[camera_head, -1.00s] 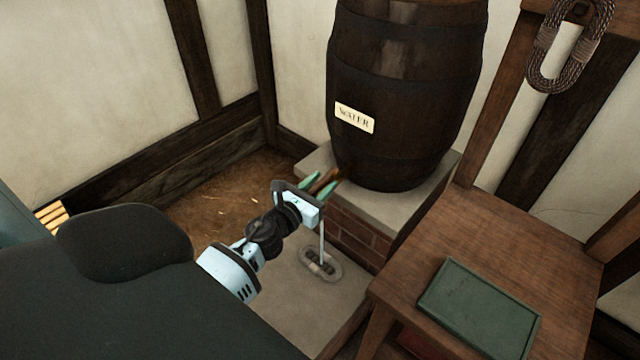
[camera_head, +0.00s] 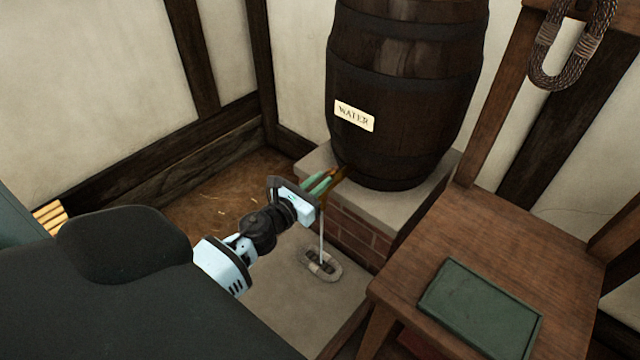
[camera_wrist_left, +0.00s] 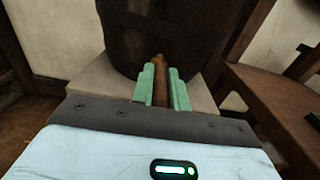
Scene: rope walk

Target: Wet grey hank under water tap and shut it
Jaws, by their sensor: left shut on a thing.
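The water barrel (camera_head: 405,90) has a brown tap (camera_head: 341,173) low on its front. My left gripper (camera_head: 320,183) is at the tap, its green fingers shut on it from both sides. In the left wrist view, the tap (camera_wrist_left: 160,92) runs between the fingers (camera_wrist_left: 162,86). A thin pale stream of water (camera_head: 322,236) falls below the tap. The grey hank (camera_head: 334,271) lies flat on the stone floor, and the stream comes down on it. My right gripper is not in view.
The barrel stands on a stone-topped brick plinth (camera_head: 365,233). A wooden chair (camera_head: 530,240) with a green book-like slab (camera_head: 480,308) on its seat stands at right. A rope coil (camera_head: 545,70) hangs at top right. Straw-strewn floor (camera_head: 220,190) lies behind my arm.

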